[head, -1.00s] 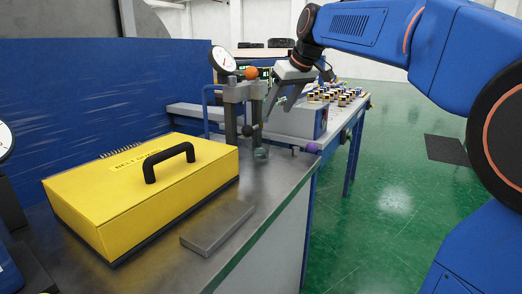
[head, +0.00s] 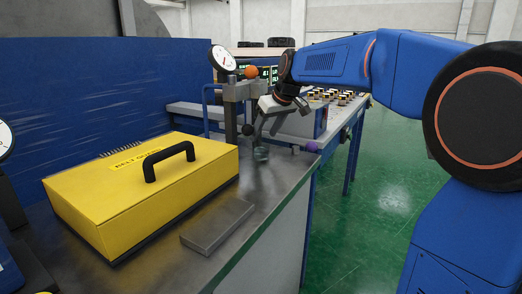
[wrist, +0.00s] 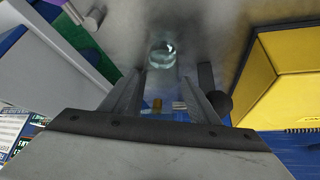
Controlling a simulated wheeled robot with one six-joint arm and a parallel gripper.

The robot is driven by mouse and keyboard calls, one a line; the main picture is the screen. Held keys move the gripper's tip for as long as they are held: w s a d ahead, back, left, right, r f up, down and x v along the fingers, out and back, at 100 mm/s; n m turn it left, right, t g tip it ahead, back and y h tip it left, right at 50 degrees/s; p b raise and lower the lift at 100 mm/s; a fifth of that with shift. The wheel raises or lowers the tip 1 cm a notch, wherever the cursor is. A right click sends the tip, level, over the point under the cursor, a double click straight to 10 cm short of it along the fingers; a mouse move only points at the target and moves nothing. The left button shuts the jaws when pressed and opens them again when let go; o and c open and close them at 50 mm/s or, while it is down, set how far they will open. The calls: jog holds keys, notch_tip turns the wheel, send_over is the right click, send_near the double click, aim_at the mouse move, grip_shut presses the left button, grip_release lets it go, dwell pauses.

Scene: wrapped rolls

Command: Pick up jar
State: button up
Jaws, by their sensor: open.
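The jar (head: 261,153) is a small clear glass vessel standing on the grey metal bench top (head: 262,190), near the foot of the gauge stand (head: 231,115). My gripper (head: 262,136) is just above the jar, pointing down. In the wrist view the jar (wrist: 162,54) shows just beyond the fingertips, roughly midway between them. The two fingers of my gripper (wrist: 166,80) are spread apart with nothing between them.
A yellow case (head: 130,190) with a black handle lies at left on the bench. A flat grey block (head: 217,226) lies in front. Several small jars (head: 335,96) stand farther back.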

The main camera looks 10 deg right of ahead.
jog(key=shift+x, duration=1.25)
jog(key=c, duration=1.2)
jog(key=shift+r, duration=0.1)
